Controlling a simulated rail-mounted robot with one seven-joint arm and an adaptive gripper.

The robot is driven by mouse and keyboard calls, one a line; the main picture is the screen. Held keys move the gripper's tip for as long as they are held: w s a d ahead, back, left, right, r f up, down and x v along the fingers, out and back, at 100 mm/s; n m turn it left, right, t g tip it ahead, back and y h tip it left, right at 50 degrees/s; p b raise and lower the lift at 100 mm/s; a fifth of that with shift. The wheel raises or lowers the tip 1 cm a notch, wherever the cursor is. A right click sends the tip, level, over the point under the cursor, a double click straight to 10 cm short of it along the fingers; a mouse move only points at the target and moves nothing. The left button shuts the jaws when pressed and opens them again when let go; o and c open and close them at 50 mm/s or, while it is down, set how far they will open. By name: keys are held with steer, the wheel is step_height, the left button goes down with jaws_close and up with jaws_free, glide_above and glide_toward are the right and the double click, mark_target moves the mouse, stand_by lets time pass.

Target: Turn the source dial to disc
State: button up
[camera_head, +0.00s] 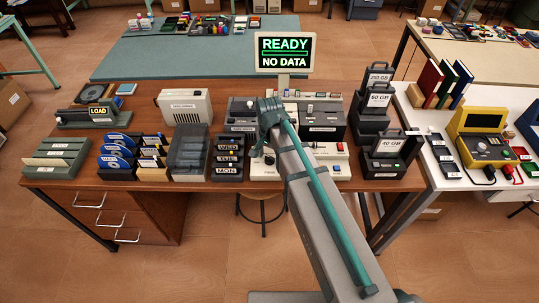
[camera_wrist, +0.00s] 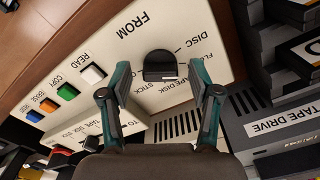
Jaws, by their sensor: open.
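The source dial (camera_wrist: 160,66) is a small black knob on a cream console panel (camera_wrist: 205,20), below the word FROM in the wrist view. Labels reading DISC, a partly cut-off FLO..., DISK and STICK lie around its right and lower side. I cannot tell for certain which label it points at. My gripper (camera_wrist: 160,82) is open, with one teal-sided finger on each side of the dial's near end; I see no clear contact. In the head view the cream console (camera_head: 325,150) is partly hidden behind my arm, which hides the dial.
White, green, orange and blue buttons (camera_wrist: 68,91) sit left of the dial, with a second dial area marked TO below. A tape drive (camera_wrist: 275,125) stands close on the right. A sign (camera_head: 284,52) reads READY, NO DATA. Drive cases (camera_head: 390,155) stand right of the console.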

steer(key=shift+c, duration=0.3)
steer(key=c, duration=1.1)
steer(key=shift+n, duration=0.5)
steer(key=n, duration=0.2)
steer(key=shift+n, duration=0.4)
steer(key=shift+n+b, duration=0.3)
steer(key=shift+n, duration=1.8)
steer(key=o, duration=1.2)
steer(key=shift+c, duration=0.2)
